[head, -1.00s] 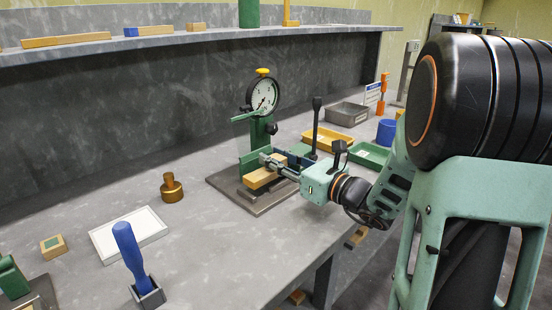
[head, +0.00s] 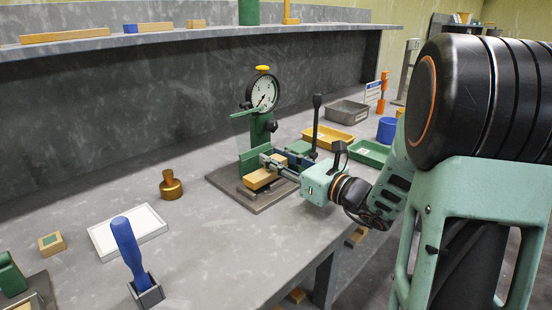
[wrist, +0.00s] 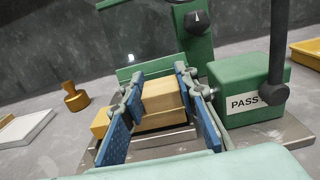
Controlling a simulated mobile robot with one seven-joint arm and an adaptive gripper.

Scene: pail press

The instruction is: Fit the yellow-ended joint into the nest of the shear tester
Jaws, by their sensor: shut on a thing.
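The shear tester has a green column, a round dial gauge (head: 264,92) and a grey base plate (head: 230,188) on the bench. The pale wooden joint (head: 262,178) is low at the tester's front, by its green side wall. In the wrist view the joint (wrist: 163,100) lies between my blue-padded fingers, with a yellower end (wrist: 100,123) showing past the left finger. My gripper (head: 277,166) is shut on the joint; the fingers also show in the wrist view (wrist: 160,85). The joint's underside and the nest floor are hidden, so I cannot tell whether it is seated.
A black-knobbed lever (head: 316,125) and a green box marked PASS (wrist: 250,85) stand right of the joint. Yellow (head: 328,138) and green (head: 368,153) trays lie further right. A brass weight (head: 171,188), white tray (head: 128,230) and blue-handled tool (head: 128,245) are at left.

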